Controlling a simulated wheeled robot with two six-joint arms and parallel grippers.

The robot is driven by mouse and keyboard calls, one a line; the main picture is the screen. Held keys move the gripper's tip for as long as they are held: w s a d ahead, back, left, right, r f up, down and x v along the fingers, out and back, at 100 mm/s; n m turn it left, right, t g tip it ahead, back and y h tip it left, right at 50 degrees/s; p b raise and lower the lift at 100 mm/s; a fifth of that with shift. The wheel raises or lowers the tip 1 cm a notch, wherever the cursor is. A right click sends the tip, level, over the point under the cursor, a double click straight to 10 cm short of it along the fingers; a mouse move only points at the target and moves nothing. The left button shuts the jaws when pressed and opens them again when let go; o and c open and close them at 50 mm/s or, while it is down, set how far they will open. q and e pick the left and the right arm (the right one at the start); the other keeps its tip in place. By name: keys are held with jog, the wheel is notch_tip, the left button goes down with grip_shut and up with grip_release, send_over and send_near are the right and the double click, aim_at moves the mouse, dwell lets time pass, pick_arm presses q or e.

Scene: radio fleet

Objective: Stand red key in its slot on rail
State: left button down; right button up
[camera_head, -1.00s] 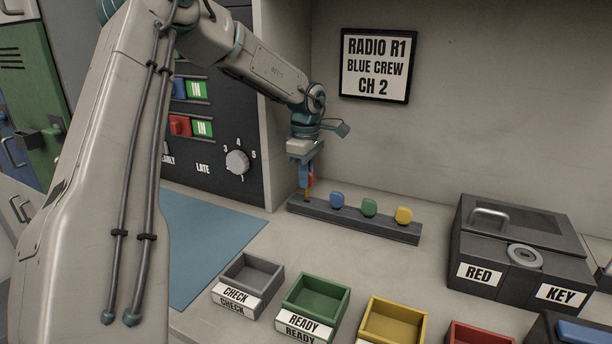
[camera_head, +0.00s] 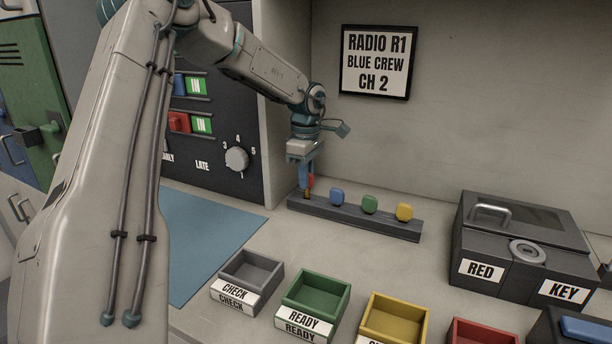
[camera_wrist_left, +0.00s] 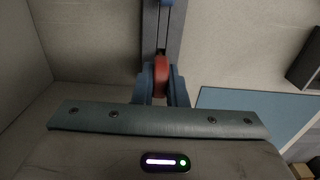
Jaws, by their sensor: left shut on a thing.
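The red key (camera_head: 311,181) is between the fingers of my left gripper (camera_head: 306,184), at the left end of the dark rail (camera_head: 362,222). My left gripper is shut on it from above. The key hangs upright with its brass shank down at the rail; whether the shank is inside the slot I cannot tell. In the left wrist view the red key head (camera_wrist_left: 161,70) sits between the blue fingers, over the rail (camera_wrist_left: 176,30). Blue (camera_head: 337,199), green (camera_head: 369,205) and yellow (camera_head: 404,213) keys stand in the rail to the right. My right gripper is not in view.
Grey (camera_head: 250,270), green (camera_head: 316,293), yellow (camera_head: 394,318) and red (camera_head: 483,332) trays line the front. A dark box (camera_head: 522,240) labelled RED KEY stands at the right. A blue mat (camera_head: 205,240) lies at left. The wall is close behind the rail.

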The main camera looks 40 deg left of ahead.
pick_arm(q)
jog(key=shift+f+b, duration=1)
jog(key=shift+f, duration=0.35)
jog(key=c, duration=1.4)
grip_release()
jog(key=shift+r, duration=0.1)
jog(key=shift+r, duration=0.45)
notch_tip(320, 180, up, 5)
jog(key=shift+r, duration=0.1)
notch_tip(320, 180, up, 4)
jog(key=shift+f+p, duration=0.2)
jog(key=shift+p, duration=0.75)
jog(key=shift+r+p, duration=0.55)
jog(key=shift+p, duration=0.1)
